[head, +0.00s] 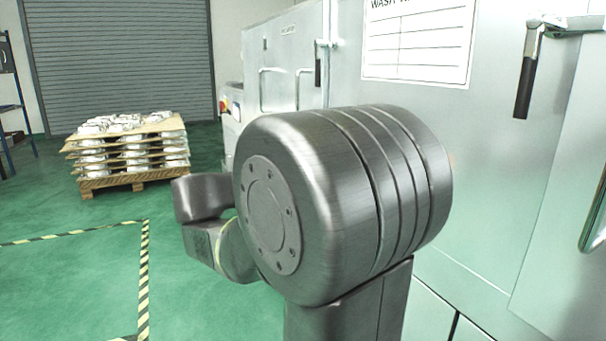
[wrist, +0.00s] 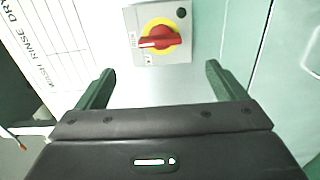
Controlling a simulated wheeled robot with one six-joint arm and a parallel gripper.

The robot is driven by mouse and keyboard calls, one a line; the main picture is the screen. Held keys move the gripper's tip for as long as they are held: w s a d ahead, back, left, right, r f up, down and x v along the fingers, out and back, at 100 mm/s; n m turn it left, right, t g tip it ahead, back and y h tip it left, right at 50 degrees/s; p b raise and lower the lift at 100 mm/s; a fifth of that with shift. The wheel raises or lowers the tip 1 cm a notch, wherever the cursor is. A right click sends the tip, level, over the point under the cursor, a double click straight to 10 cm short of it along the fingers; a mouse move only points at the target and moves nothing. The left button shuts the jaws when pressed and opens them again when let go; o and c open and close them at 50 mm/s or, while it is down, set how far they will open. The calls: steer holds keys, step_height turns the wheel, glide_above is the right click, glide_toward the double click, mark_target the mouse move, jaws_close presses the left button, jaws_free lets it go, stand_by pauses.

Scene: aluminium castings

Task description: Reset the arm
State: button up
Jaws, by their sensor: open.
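My gripper (wrist: 161,84) shows in the wrist view with its two dark green fingers spread apart. It is open and nothing is between the fingers. Beyond the fingertips is a red rotary switch (wrist: 157,38) with a yellow ring on a grey plate, fixed to a pale machine panel. The gap between the fingers and the switch cannot be judged exactly. In the head view my dark grey arm fills the middle, and my gripper is hidden there.
A pale washing machine cabinet (head: 470,150) with door handles (head: 524,85) stands close on the right. A pallet of stacked castings (head: 130,150) stands at the back left, before a roller shutter (head: 120,55). Green floor (head: 70,280) with striped tape is clear at the left.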

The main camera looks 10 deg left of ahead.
steer(key=shift+s+a, duration=0.4)
steer(key=shift+a, duration=0.15)
steer(key=b+x, duration=0.2)
steer(key=x, duration=1.2)
steer(key=shift+b, duration=0.35)
steer(key=shift+a, duration=0.1)
steer(key=p+v, duration=0.3)
steer(key=v, duration=1.1)
steer(key=w+d+n+p, duration=0.8)
steer(key=d+n+p, duration=0.3)
steer(key=p, duration=0.7)
steer(key=n, duration=0.2)
steer(key=shift+w+r+n, duration=0.2)
steer(key=shift+w+n, duration=0.05)
steer(key=shift+n, duration=0.15)
stand_by(0.5)
